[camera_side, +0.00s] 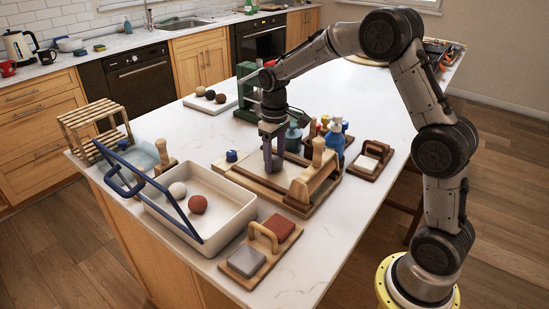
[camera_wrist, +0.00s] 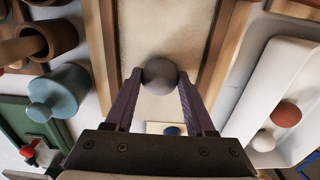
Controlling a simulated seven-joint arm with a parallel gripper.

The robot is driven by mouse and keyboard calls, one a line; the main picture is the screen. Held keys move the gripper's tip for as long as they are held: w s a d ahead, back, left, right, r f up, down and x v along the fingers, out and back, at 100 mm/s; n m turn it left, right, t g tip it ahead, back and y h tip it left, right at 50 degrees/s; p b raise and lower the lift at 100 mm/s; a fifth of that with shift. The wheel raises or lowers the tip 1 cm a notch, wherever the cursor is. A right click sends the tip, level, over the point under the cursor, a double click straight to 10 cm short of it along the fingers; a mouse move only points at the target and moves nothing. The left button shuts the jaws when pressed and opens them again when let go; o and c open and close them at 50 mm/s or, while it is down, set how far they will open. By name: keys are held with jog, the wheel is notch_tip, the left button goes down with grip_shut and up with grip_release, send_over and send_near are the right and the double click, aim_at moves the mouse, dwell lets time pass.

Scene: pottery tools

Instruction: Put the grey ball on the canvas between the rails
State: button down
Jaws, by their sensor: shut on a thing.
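The grey ball (camera_wrist: 160,76) is between my gripper's (camera_wrist: 160,80) fingertips in the wrist view, and the fingers are shut on it. Behind it is the pale canvas (camera_wrist: 140,30), with wooden rails (camera_wrist: 219,55) along its two sides. In the side view my gripper (camera_side: 273,165) points down over the wooden board (camera_side: 262,196), between its rails. The ball is hard to make out there among the fingers. I cannot tell whether it touches the canvas or hangs just above it.
Blue bottles (camera_side: 335,141) and a teal pot (camera_side: 293,136) stand close behind. Two block holders (camera_side: 247,261) (camera_side: 368,163) flank the board.

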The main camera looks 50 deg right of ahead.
aim_at(275, 165)
jog(key=shift+f, duration=0.1)
jog(key=shift+c, duration=1.2)
grip_release()
notch_tip(275, 165, up, 12)
jog(key=s+a+r+t, duration=0.2)
jog(key=s+a, duration=0.1)
jog(key=s, duration=0.4)
jog(key=s+a+r+t, duration=0.1)
jog(key=s+a+r, duration=0.2)
jog(key=s, duration=0.5)
jog(key=s+a+f+t, duration=0.2)
jog(key=s+f, duration=0.3)
jog(key=s, duration=0.6)
jog(key=shift+s+f+t, duration=0.15)
jog(key=shift+s+t, duration=0.15)
